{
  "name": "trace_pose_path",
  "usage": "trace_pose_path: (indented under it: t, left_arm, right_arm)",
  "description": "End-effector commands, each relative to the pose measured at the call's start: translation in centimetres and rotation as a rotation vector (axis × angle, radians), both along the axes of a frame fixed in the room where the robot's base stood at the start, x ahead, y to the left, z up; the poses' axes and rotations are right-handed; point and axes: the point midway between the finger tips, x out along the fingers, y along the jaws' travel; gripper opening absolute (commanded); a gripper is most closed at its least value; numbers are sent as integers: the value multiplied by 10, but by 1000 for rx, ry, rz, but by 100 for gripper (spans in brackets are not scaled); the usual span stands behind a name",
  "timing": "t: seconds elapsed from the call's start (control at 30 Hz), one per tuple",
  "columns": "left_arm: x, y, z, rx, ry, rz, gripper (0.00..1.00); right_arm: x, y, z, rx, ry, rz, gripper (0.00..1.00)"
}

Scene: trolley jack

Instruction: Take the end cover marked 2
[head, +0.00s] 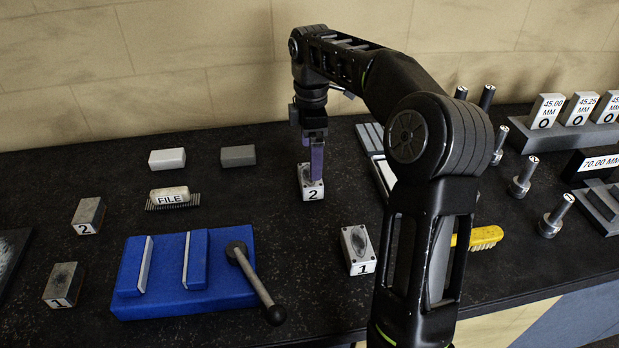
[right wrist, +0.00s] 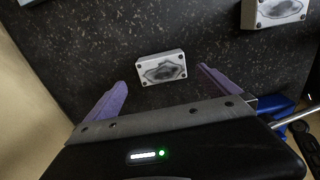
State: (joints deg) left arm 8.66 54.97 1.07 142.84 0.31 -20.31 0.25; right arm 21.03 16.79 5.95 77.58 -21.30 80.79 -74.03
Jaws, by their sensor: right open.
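The end cover marked 2 (head: 312,193) is a small light block with its number on the front, standing on the dark bench near the middle. My right gripper (head: 316,178) is over it, and its purple fingers partly hide its top. In the right wrist view the cover (right wrist: 162,66) shows a dark worn patch and corner screws. It lies between and just beyond the tips of the open fingers (right wrist: 162,80), with gaps on both sides. The end cover marked 1 (head: 358,251) stands nearer the front; it also shows in the right wrist view (right wrist: 275,11). My left gripper is not in view.
Other blocks marked 2 (head: 87,216) and 1 (head: 63,285) stand at left. A blue vise (head: 150,302) with a dark lever, a file block (head: 169,195) and two plain blocks are left of the gripper. Gauges, pins and a yellow brush (head: 484,237) are at right.

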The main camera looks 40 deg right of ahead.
Motion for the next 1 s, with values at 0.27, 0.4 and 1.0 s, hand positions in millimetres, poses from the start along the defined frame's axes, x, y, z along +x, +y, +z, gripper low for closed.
trace_pose_path:
  t: [0.27, 0.4, 1.0]
  left_arm:
    - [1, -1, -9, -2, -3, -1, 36]
    - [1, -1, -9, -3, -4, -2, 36]
    - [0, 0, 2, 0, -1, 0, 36]
  right_arm:
    - [-1, 0, -22, 0, 2, -1, 100]
    - [0, 0, -27, 0, 0, 0, 100]
    - [-2, 4, -69, 1, 4, 0, 100]
